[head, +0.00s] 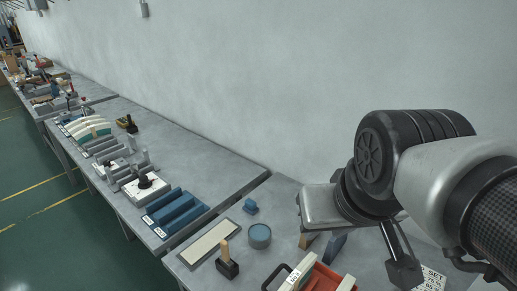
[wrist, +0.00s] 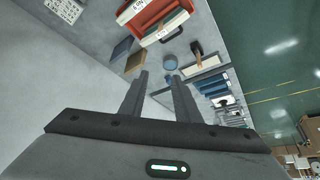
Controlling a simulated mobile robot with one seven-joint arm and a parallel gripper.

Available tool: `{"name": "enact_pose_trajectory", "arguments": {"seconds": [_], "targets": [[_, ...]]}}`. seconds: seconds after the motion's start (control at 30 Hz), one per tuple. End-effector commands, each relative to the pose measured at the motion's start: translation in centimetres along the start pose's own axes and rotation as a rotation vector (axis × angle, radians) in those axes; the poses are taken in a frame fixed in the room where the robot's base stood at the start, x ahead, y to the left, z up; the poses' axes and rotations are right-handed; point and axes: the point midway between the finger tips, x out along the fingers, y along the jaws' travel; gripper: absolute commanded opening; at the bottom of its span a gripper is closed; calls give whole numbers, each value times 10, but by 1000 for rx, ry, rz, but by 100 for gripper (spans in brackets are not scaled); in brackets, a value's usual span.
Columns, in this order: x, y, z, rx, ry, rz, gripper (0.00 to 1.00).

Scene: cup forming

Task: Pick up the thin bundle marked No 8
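I cannot pick out a thin bundle marked No 8, as the labels are too small to read for sure. Cream pieces with white labels (head: 295,276) stand at a red tray (head: 325,280) at the lower edge of the head view. The red tray also shows in the wrist view (wrist: 152,22), with a labelled cream strip (wrist: 168,30) along its near side. My gripper (wrist: 157,76) is open and empty, its two fingers apart above the bench, short of the tray. In the head view my arm hides part of the bench.
Blue labelled blocks (head: 176,211) lie on the adjoining bench. A printed sheet (head: 432,280) lies at right. A wall runs behind.

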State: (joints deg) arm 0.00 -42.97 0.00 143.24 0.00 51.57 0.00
Motion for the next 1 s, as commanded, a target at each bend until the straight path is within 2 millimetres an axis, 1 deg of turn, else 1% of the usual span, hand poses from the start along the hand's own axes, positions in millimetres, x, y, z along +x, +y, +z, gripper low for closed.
{"name": "enact_pose_trajectory", "arguments": {"seconds": [0.17, 0.23, 0.3, 0.37, 0.47, 0.5, 0.57, 0.6, 0.67, 0.7, 0.8, 0.9, 1.0], "targets": [[0, 0, 0, 0, 0, 0, 30], [1, 0, 0, 2, -1, 0, 40], [7, 0, -1, 19, -13, 6, 41], [18, 0, -2, 56, -37, 16, 41], [51, 1, -6, 161, -98, 49, 41], [68, 0, -7, 217, -129, 66, 41], [96, -1, -9, 304, -171, 95, 41], [115, -2, -10, 363, -199, 113, 41], [144, -5, -10, 447, -235, 141, 41], [162, -7, -9, 500, -260, 158, 41], [200, -12, -5, 614, -305, 195, 41], [227, -16, 0, 694, -334, 220, 41], [241, -19, 3, 740, -350, 235, 41]]}}
